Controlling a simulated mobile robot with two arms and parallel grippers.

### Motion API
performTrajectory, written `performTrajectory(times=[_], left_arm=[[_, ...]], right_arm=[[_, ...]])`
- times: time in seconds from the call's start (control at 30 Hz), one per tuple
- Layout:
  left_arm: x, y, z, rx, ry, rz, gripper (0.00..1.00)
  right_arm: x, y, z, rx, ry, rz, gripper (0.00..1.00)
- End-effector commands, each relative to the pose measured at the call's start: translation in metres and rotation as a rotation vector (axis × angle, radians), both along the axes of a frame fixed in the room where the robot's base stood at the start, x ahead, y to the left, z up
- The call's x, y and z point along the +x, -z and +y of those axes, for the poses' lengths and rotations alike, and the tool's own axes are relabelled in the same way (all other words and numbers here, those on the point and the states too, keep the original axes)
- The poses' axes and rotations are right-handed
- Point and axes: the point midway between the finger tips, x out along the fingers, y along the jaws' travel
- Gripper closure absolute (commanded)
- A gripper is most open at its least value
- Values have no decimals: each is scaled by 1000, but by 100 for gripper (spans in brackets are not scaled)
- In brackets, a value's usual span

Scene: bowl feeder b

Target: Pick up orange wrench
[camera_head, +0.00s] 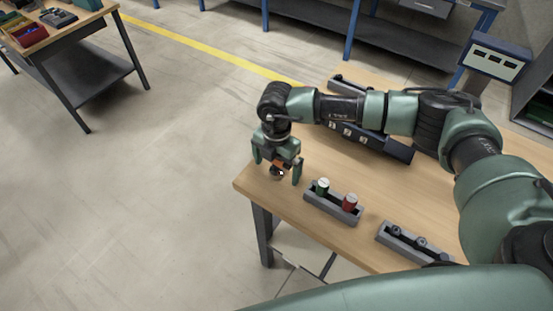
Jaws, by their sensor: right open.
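My right gripper (277,171) points down over the near left corner of the wooden workbench (410,237). Its two fingers are apart. No other orange wrench shows clearly on the bench. My left gripper is not in view.
Another grey holder (412,242) with dark parts lies further right. A dark panel unit (400,151) stands behind my right arm.

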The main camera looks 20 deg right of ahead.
Motion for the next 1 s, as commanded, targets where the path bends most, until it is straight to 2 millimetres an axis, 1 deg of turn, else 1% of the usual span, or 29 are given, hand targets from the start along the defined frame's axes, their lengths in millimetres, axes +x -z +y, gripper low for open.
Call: performTrajectory(times=[0.07,0.1,0.17,0.2,0.27,0.3,0.37,0.4,0.63,0.77,0.87,0.97,1.0], left_arm=[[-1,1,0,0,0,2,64],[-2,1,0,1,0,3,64],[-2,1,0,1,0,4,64],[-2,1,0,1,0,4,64],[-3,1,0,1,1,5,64],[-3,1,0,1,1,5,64],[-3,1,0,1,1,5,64],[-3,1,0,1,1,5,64],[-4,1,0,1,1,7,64],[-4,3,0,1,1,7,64],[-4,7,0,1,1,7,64],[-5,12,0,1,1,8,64],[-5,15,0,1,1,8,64]], right_arm=[[0,0,0,0,0,0,0],[0,0,0,0,0,0,6],[0,0,0,0,0,0,22],[0,0,0,0,0,0,33],[0,0,0,0,0,0,50],[0,0,0,0,0,0,61],[0,0,0,0,0,0,78],[0,-1,0,1,0,-2,83],[1,-2,0,1,0,-2,83],[1,-8,1,2,0,-3,83],[1,-18,1,3,1,-4,83],[2,-35,1,4,-1,-6,83],[2,-43,1,4,-1,-6,83]])
